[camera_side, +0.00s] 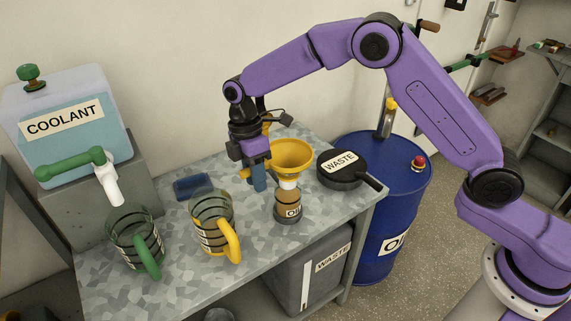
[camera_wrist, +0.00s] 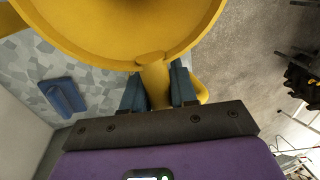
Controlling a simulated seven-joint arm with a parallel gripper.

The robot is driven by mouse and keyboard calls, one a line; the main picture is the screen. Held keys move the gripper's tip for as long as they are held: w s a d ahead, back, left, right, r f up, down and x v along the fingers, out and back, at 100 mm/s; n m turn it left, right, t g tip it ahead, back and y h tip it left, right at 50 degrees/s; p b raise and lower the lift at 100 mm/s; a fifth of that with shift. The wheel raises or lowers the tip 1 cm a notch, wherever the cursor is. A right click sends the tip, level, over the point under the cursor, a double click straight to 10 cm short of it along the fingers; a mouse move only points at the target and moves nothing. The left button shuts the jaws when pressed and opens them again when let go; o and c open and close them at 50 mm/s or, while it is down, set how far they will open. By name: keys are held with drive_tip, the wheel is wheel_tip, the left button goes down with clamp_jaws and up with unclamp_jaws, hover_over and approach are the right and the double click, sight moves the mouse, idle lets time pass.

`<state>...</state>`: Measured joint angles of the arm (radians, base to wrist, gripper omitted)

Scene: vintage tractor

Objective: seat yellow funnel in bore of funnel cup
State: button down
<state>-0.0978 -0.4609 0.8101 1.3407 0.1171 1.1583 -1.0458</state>
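The yellow funnel (camera_side: 292,154) is upright with its wide mouth up, above the table. My gripper (camera_side: 256,178) is at its left side. In the wrist view the two blue fingers of my gripper (camera_wrist: 157,88) close around the tab of the yellow funnel (camera_wrist: 110,35). The funnel cup (camera_side: 288,208), a small brown-filled jar with a label, stands on the table directly below the funnel. A white piece shows between the funnel cone and the jar. I cannot tell whether the spout is inside the bore. The cup is hidden in the wrist view.
A black round WASTE pan (camera_side: 341,169) stands close right of the cup. A yellow-handled jug (camera_side: 212,222) and a green-handled jug (camera_side: 136,240) stand left. A blue block (camera_side: 193,187) lies behind them, also in the wrist view (camera_wrist: 63,96). A blue drum (camera_side: 372,226) stands right.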

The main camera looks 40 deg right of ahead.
drive_tip(key=shift+r, duration=0.2)
drive_tip(key=shift+r, duration=2.55)
drive_tip(key=s+d, duration=0.2)
drive_tip(key=s, duration=0.5)
drive_tip(key=s+d, duration=0.3)
drive_tip(key=s, duration=0.5)
drive_tip(key=shift+d, duration=0.2)
idle(0.6)
